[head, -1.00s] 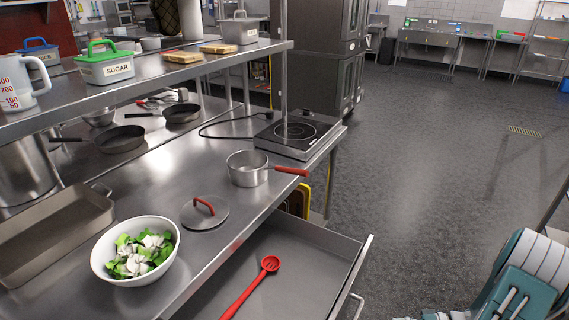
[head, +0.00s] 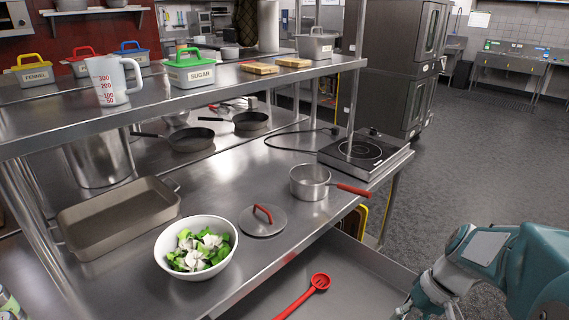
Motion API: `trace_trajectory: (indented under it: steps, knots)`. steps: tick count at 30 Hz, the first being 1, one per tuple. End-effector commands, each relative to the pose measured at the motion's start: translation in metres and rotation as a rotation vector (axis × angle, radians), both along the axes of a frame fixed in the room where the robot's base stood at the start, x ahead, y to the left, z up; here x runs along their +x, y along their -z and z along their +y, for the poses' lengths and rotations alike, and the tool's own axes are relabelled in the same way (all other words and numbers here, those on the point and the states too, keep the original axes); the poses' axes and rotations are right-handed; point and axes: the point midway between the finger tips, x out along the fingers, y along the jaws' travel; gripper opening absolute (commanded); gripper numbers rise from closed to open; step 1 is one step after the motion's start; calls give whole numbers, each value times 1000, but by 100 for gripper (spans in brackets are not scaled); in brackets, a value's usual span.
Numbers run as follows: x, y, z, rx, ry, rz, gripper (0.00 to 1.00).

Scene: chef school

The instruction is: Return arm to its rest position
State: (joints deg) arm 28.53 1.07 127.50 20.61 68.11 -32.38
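My arm (head: 490,265) shows at the lower right of the head view, teal and grey, in front of the open drawer's right side and the floor. My gripper's fingertips cannot be made out, so I cannot tell whether it is open or holds anything. The open drawer (head: 345,275) below the counter holds a red slotted spoon (head: 306,297).
The steel counter (head: 235,165) carries a bowl of salad (head: 168,277), a lid (head: 263,225), a saucepan (head: 309,183), a hot plate (head: 364,152), a roasting pan (head: 115,216) and two frying pans. A shelf (head: 215,88) hangs above. The floor (head: 470,150) at the right is clear.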

Motion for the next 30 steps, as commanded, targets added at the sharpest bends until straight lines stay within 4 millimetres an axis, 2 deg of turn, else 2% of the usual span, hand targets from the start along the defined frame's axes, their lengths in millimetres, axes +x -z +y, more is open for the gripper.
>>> trace_trajectory:
  steps: [1, 6, 18, 24, 30]
  knots:
    - [-3, -11, 10, -50, -17, -29, 54]
    - [-15, -38, 35, -195, -35, -123, 54]
    - [-52, -90, 80, -411, -31, -457, 54]
    - [-63, -101, 88, -435, -16, -566, 54]
    - [-64, -102, 89, -437, -11, -576, 54]
